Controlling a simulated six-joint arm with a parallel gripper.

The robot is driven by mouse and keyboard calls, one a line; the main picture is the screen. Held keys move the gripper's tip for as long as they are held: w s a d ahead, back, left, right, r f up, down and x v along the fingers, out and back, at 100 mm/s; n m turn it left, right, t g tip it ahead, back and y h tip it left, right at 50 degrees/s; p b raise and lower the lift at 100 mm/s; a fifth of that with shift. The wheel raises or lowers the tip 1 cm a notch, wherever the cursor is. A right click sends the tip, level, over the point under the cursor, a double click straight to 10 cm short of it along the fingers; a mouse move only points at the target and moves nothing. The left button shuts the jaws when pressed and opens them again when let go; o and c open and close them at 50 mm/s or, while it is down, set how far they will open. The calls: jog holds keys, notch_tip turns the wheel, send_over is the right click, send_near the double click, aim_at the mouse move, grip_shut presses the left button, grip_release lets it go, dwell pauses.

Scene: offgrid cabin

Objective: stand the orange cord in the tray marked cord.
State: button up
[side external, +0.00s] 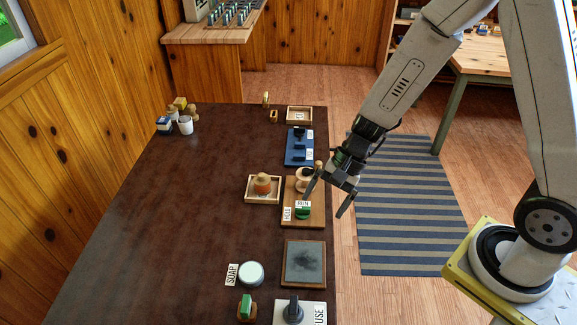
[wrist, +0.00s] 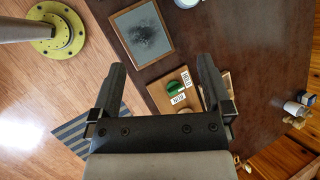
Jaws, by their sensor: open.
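A squat orange-brown piece with a pale rounded top (side external: 263,184), the only orange thing I make out, stands upright in a light-rimmed wooden tray (side external: 249,199) left of the wooden board. I cannot tell for sure that it is the cord. Another small wooden tray (side external: 290,122) at the far end holds a white label too small to read. My gripper (side external: 325,204) is open and empty above the table's right edge, close to the board. In the wrist view its spread fingers (wrist: 162,78) have nothing between them; the right finger hides part of a tray.
The wooden board (side external: 318,208) bears labels, a green knob (side external: 302,213) and a pale spool-like piece. A white cup (side external: 185,125) stands far left. The table's middle is bare.

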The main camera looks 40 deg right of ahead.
jog(key=s+d+r+n+t+h, duration=0.2)
jog(key=s+d+r+n+h, duration=0.2)
jog(key=d+n, duration=0.5)
jog(key=shift+s+r+n+h, duration=0.4)
jog(key=shift+r+n+h, duration=0.75)
jog(key=shift+n+h, duration=0.15)
